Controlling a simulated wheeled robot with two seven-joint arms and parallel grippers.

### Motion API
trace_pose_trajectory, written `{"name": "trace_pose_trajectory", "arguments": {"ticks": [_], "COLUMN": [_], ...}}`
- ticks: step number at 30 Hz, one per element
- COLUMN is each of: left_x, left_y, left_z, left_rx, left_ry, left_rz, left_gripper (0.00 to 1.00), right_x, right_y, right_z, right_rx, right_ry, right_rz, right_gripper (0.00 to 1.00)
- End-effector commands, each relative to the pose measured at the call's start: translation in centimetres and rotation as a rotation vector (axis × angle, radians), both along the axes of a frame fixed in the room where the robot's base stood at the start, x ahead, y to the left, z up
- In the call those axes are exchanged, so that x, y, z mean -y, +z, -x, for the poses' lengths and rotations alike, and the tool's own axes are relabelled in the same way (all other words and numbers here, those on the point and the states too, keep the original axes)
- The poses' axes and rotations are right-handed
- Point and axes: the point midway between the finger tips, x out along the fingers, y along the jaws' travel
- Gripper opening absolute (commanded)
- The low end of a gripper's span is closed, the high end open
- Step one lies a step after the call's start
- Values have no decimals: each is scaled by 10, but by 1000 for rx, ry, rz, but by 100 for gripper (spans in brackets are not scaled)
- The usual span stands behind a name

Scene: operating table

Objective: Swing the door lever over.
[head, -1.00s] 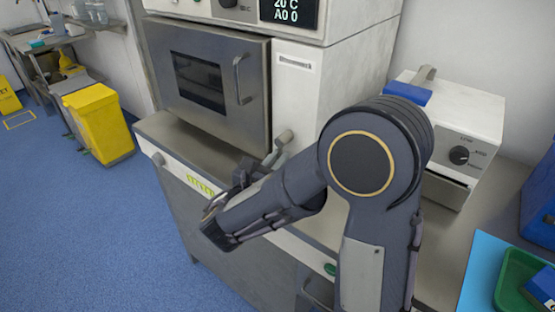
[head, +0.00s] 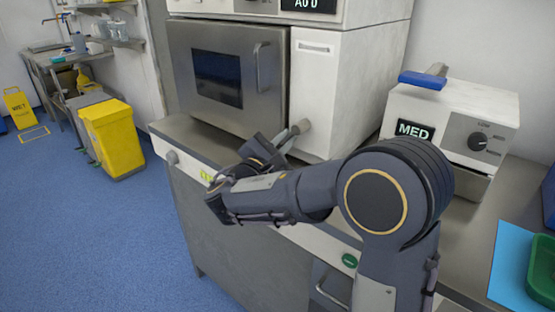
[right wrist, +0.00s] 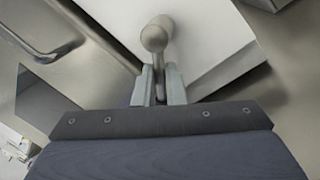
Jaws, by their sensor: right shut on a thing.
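The door lever (head: 300,127) is a grey rod with a rounded knob, on the front of the steel-doored unit, right of and below the door (head: 215,75). My right gripper (head: 277,144) is at the lever, below its knob; my forearm hides part of this area. In the right wrist view the knob (right wrist: 155,38) stands just beyond the fingertips. The two fingers (right wrist: 158,82) are shut on the lever's narrow stem. The door looks closed, with a vertical bar handle (head: 262,66). My left gripper is not in view.
A white box with a MED display (head: 450,118) and a blue-topped handle stands right on the steel counter. A blue sheet (head: 510,262) and green tray (head: 541,270) lie at the far right. A yellow bin (head: 113,140) stands on the floor at left, where the blue floor is open.

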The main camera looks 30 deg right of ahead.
Motion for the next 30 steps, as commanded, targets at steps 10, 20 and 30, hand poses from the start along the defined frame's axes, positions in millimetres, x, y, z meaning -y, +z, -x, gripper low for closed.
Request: {"name": "trace_pose_trajectory", "arguments": {"ticks": [10,20,30], "left_x": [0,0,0], "left_y": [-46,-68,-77], "left_z": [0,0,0], "left_rx": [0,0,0], "left_ry": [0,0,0], "left_rz": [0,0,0], "left_gripper": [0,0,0], "right_x": [5,3,2], "right_y": [5,15,21], "right_z": [-8,-11,-13], "right_rx": [303,514,612], "right_ry": [2,2,2], "right_rz": [-124,-212,-254], "right_gripper": [0,0,0]}}
